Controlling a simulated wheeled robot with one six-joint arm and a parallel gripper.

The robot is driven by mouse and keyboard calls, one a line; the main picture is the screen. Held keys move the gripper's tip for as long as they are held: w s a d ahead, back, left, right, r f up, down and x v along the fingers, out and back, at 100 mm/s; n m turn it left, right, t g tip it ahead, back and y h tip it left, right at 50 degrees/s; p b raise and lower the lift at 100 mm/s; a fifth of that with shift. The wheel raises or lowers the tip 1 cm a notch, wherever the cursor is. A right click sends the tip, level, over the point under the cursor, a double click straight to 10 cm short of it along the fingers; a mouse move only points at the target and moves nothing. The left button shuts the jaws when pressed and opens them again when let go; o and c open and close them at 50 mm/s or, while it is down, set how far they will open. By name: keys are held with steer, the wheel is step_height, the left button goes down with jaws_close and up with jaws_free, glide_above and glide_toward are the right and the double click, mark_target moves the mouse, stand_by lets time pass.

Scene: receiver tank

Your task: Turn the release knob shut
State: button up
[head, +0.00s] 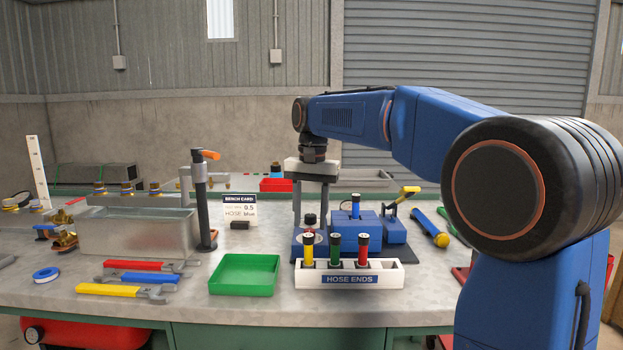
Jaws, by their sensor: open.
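My gripper (311,203) points down over the back of the bench, its two dark fingers apart. Between and just below the fingertips is a small dark, red-marked knob-like part (310,219) on a blue unit; I cannot tell if the fingers touch it. A round pale gauge-like face sits below it, partly hidden by the hose-end rack. To the right is a blue block (365,228) with an upright blue-and-black fitting (355,205). Which part is the release knob, and how it is turned, is not clear at this size.
A white HOSE ENDS rack (385,279) with yellow, green and red hose ends stands in front. A green tray (245,274), several wrenches (140,277), a metal tank (140,235) and a bench card (240,208) lie left.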

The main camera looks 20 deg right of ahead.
mark_target(312, 230)
step_height(312, 230, up, 15)
steer(key=shift+s+d+r, duration=0.15)
steer(key=shift+d, duration=0.1)
stand_by(0.4)
